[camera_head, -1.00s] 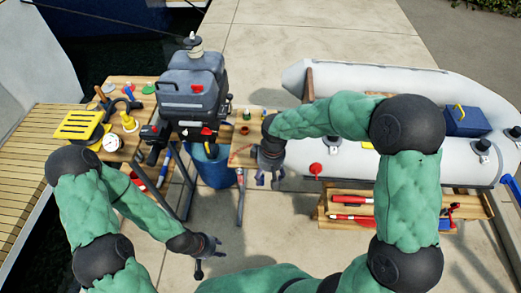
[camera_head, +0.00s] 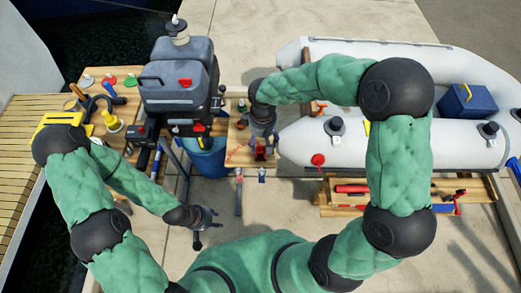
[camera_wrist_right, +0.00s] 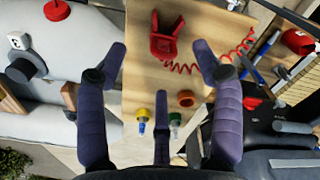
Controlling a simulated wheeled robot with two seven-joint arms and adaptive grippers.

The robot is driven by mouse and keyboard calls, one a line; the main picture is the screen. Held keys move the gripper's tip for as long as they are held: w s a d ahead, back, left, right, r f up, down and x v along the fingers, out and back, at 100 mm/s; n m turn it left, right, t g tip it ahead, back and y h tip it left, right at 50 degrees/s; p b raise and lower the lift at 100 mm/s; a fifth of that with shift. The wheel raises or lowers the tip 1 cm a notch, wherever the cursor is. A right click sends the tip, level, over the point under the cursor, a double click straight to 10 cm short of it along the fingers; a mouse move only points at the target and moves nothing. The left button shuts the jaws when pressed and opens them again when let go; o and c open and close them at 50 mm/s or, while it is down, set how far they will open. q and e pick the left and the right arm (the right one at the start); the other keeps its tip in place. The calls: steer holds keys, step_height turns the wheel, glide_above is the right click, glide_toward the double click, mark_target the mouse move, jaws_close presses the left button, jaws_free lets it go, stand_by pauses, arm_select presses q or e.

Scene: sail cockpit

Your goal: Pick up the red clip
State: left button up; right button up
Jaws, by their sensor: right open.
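The red clip (camera_wrist_right: 166,38) lies on a small wooden board (camera_wrist_right: 205,20), with a red coiled cord (camera_wrist_right: 180,68) at its side. In the head view the red clip (camera_head: 260,153) shows just below my right gripper (camera_head: 262,138). My right gripper (camera_wrist_right: 160,75) is open and empty above the board. In the right wrist view its fingers are spread, with the clip beyond them and between the two upper fingertips. My left gripper (camera_head: 208,222) is open and empty over the concrete floor, well away from the clip.
Yellow (camera_wrist_right: 143,114) and green (camera_wrist_right: 175,118) topped small items and an orange-brown ring (camera_wrist_right: 187,99) sit on the board near the clip. The outboard motor (camera_head: 180,85) stands left of the board, above a blue bucket (camera_head: 205,160). The grey inflatable boat (camera_head: 350,145) lies right.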

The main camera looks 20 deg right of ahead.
mark_target(261, 146)
steer(key=shift+w+f, duration=0.1)
steer(key=shift+f, duration=0.85)
steer(key=f, duration=0.1)
steer(key=f+b, duration=0.1)
steer(key=f, duration=0.1)
steer(key=f+b, duration=0.1)
steer(key=f, duration=0.1)
steer(key=shift+a, duration=0.25)
steer(key=c, duration=1.1)
